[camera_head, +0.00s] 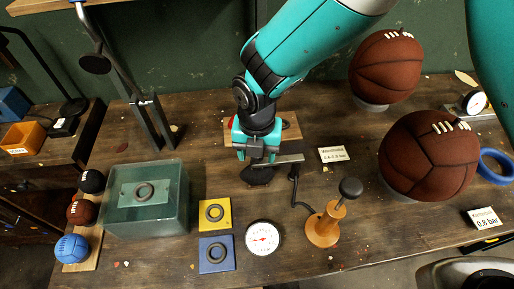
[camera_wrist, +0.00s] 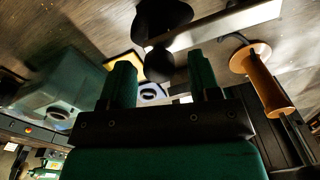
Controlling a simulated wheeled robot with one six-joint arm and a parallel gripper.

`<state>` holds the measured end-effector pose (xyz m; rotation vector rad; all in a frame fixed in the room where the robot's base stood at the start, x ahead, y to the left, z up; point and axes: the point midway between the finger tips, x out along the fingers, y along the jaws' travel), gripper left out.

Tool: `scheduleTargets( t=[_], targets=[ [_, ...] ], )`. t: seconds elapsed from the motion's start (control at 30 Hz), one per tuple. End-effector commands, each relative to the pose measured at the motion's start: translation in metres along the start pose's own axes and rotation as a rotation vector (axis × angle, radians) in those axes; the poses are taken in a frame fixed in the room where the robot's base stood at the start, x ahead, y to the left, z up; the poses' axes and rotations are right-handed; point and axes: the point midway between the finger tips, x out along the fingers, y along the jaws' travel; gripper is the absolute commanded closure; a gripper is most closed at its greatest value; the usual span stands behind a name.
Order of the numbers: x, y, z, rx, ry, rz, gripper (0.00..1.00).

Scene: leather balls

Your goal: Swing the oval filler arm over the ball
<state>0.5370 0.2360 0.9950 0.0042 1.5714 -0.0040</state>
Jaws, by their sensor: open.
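The filler arm (camera_head: 289,160) appears as a short pale metal bar reaching right from below my gripper (camera_head: 258,153). Its dark round base (camera_head: 257,176) stands on the bench. In the wrist view the bar (camera_wrist: 225,28) runs to the upper right from dark rounded parts, with a black knob (camera_wrist: 159,66) near the gap between my fingers (camera_wrist: 162,78). My gripper is open and points down; whether the knob is between the fingers or just beyond them I cannot tell. Two large brown leather balls, one front (camera_head: 430,155) and one rear (camera_head: 386,67), rest at the right, apart from the bar.
A wooden hand pump (camera_head: 324,228) with a hose stands right of the filler arm. A round gauge (camera_head: 263,238), yellow (camera_head: 215,213) and blue (camera_head: 216,254) pads lie in front. A greenish clear box (camera_head: 146,198) and small balls stand left. A label card (camera_head: 333,155) stands right.

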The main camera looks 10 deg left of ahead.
Motion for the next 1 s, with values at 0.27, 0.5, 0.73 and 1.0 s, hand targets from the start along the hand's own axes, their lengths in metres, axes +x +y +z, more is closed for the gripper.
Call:
scheduleTargets(
  t=[0.27, 0.5, 0.73, 1.0],
  targets=[
    [-0.028, 0.001, 0.001, 0.001, -0.005, 0.005, 0.44],
    [-0.089, 0.001, 0.001, 0.0, -0.005, 0.006, 0.44],
    [-0.142, 0.0, 0.0, 0.0, -0.003, 0.004, 0.44],
    [-0.172, 0.0, 0.0, 0.0, -0.001, 0.001, 0.44]
  ],
)
